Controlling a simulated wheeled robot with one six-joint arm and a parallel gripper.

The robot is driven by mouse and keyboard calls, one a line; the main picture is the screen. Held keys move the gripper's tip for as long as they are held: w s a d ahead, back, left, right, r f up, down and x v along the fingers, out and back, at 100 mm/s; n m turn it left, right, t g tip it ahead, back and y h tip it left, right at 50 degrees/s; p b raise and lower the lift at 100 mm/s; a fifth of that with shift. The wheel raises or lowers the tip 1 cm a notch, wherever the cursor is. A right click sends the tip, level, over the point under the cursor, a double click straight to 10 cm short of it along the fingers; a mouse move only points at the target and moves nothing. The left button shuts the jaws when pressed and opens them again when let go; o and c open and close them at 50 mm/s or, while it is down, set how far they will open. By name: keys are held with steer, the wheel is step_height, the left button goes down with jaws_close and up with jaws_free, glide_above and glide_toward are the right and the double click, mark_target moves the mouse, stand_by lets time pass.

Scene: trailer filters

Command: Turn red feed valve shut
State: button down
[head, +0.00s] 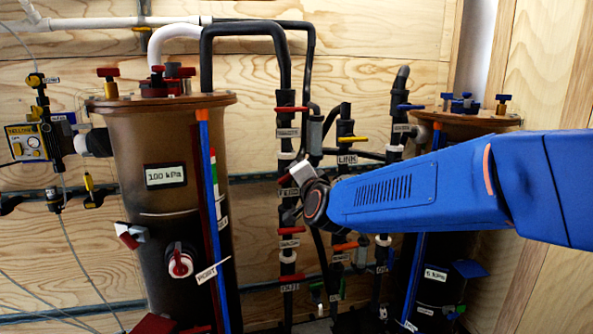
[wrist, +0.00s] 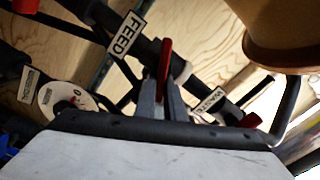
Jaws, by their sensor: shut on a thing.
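The red feed valve handle (wrist: 165,60) stands between my gripper's two grey fingers (wrist: 161,97) in the wrist view. My gripper is shut on it. The handle lies at an angle across its dark pipe, beside the FEED label (wrist: 126,35). In the head view, the FEED label (head: 289,192) is on a dark vertical pipe between the two tanks. My gripper (head: 300,174) reaches it from the right. Only a small red end of the feed handle (head: 283,179) shows there; the rest is hidden behind the gripper.
A red waste handle (head: 291,109) sits above on the same pipe run, and another red handle (head: 291,230) below. A yellow LINK handle (head: 353,139) is close to my arm. The brown tank (head: 165,170) stands left, a second tank (head: 440,260) right under my arm.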

steer(key=m, duration=0.3)
steer(key=f+m, duration=0.1)
steer(key=m, duration=0.1)
steer(key=shift+d+f+m, duration=0.15)
steer(key=shift+m, duration=0.25)
stand_by(0.4)
steer(key=c, duration=1.8)
jaws_free()
steer(key=shift+c, duration=0.2)
steer(key=v, duration=1.7)
steer(key=shift+s, duration=0.2)
steer(key=shift+d, duration=0.1)
